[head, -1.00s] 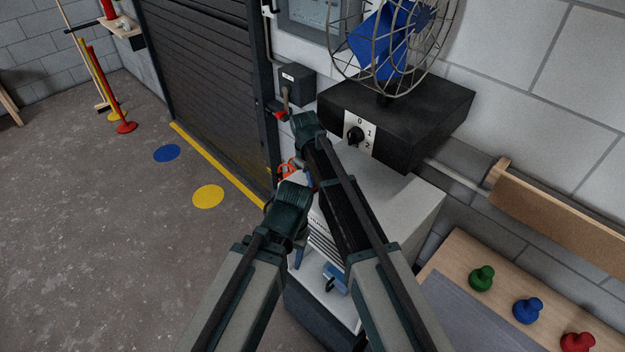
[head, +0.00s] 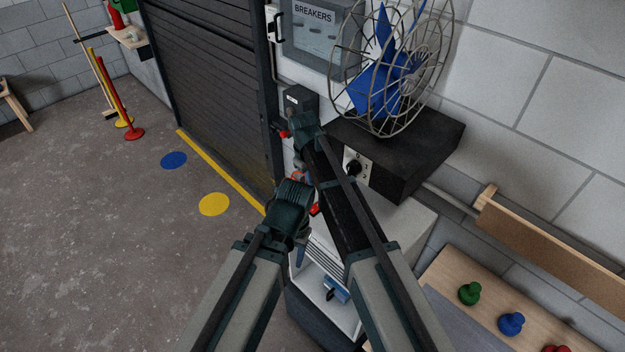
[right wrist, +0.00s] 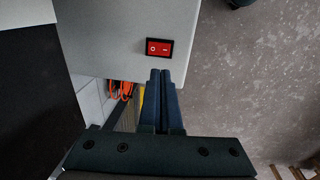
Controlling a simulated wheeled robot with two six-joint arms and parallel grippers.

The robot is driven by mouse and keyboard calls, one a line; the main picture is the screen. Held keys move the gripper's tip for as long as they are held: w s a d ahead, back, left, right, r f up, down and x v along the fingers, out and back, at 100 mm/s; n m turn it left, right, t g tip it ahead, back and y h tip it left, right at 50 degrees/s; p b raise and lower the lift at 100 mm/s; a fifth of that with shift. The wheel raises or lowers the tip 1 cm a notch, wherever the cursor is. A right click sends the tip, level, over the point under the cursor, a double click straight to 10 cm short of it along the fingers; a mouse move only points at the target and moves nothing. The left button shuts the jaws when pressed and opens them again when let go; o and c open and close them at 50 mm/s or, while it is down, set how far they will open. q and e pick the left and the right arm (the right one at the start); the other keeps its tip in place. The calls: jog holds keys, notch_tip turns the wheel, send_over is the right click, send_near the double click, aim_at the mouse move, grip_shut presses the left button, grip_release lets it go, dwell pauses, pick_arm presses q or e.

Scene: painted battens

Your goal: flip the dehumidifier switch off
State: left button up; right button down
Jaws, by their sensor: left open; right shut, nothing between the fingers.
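The dehumidifier is a pale cabinet (head: 408,222) with a louvred front, under the fan's black box; my arms cover part of it. In the right wrist view its pale panel (right wrist: 105,30) carries a red rocker switch (right wrist: 159,47) in a black frame, marked O on the left and a dash on the right. I cannot tell which side is pressed. My right gripper (right wrist: 167,74) is shut and empty, its tips just below the switch in that view; contact is not visible. My left gripper (head: 300,248) is open, low by the cabinet front, its fingers mostly hidden.
A black box (head: 400,150) with a dial and a caged fan (head: 392,70) stands above. An orange cable (right wrist: 121,91) hangs beside the panel. A board with green (head: 470,293), blue (head: 511,323) and red knobs is at lower right. The floor at left is open.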

aim_at(316, 208)
pick_arm(q)
notch_tip(316, 208, up, 2)
jog(key=shift+r+p, duration=0.1)
jog(key=shift+p, duration=0.45)
pick_arm(e)
notch_tip(316, 208, up, 2)
jog(key=shift+s+a+r, duration=0.1)
jog(key=shift+a, duration=0.05)
pick_arm(q)
jog(key=shift+d, duration=0.2)
pick_arm(e)
jog(key=shift+w+d, duration=0.55)
jog(key=shift+d, duration=0.05)
pick_arm(q)
notch_tip(316, 208, down, 14)
jog(key=b, duration=1.4)
pick_arm(e)
jog(key=f, duration=0.9)
jog(key=w+d+f, duration=0.1)
jog(key=f, duration=0.4)
jog(key=shift+w+d, duration=0.1)
